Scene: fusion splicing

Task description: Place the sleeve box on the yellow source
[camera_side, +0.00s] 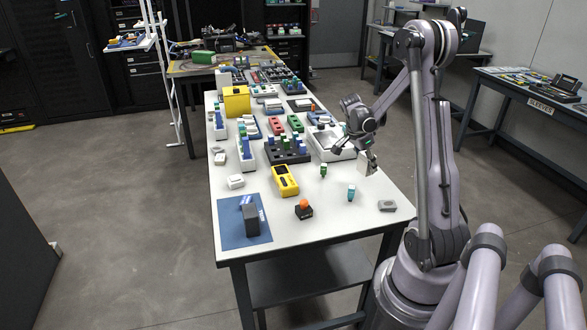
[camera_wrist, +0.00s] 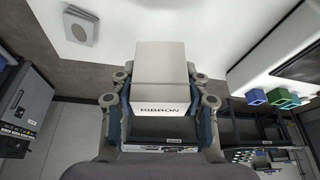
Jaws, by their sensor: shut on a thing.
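My gripper (camera_side: 362,152) is shut on a white box (camera_side: 367,163), held above the right edge of the table. In the wrist view the box (camera_wrist: 160,62) sits between the two fingers and has the word RIBBON on one face; I cannot see the word "sleeve" on it. A yellow handheld device (camera_side: 285,181) with a dark screen lies on the table, left of my gripper and apart from the held box. A larger yellow box (camera_side: 236,101) stands farther back at the left. The frames do not show which yellow thing is the source.
A dark rack with colored pieces (camera_side: 287,151) and a white tray (camera_side: 330,143) lie behind the yellow device. Small green (camera_side: 323,171) and teal (camera_side: 351,192) items stand near it. A blue mat (camera_side: 231,233) with a dark block lies front left.

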